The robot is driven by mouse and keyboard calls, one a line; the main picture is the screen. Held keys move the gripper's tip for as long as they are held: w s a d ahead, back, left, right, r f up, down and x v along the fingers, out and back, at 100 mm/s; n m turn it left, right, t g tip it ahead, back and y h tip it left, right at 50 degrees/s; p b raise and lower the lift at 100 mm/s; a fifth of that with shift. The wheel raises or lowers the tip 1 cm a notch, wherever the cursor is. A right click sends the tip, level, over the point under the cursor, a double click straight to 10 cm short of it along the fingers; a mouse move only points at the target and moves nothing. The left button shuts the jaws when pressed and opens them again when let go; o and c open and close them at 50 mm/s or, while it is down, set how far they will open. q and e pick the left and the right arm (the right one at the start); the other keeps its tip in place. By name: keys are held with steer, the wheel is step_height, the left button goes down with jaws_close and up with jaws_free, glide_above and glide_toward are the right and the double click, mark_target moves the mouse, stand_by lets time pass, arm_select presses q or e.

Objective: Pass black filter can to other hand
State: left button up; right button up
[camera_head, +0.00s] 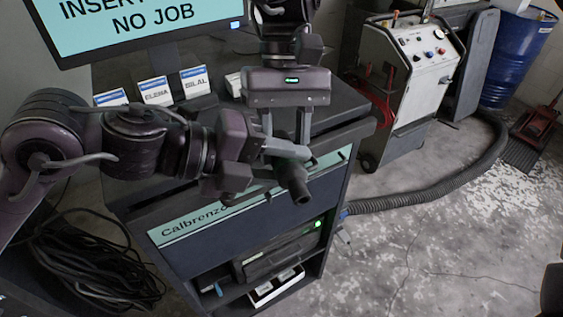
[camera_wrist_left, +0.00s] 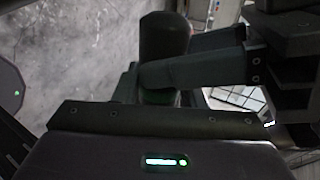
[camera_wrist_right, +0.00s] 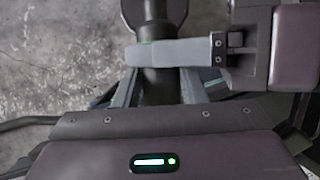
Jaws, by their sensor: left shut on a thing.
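The black filter can (camera_head: 296,187) is held tilted in front of the dark cabinet, its lower end sticking out below the fingers. My left gripper (camera_head: 280,158) reaches in from the left and is shut on the can. My right gripper (camera_head: 286,138) comes down from above, its two fingers spread on either side of the can. In the right wrist view the can (camera_wrist_right: 160,85) lies between my right fingers, with a left finger crossing over it. In the left wrist view the can (camera_wrist_left: 165,38) is partly hidden by a right gripper finger. Contact with the right fingers cannot be told.
A white wheeled machine (camera_head: 415,75), a blue drum (camera_head: 518,55) and a grey hose (camera_head: 440,185) are to the right. Open floor lies at the lower right.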

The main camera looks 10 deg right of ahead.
steer(key=o, duration=0.5)
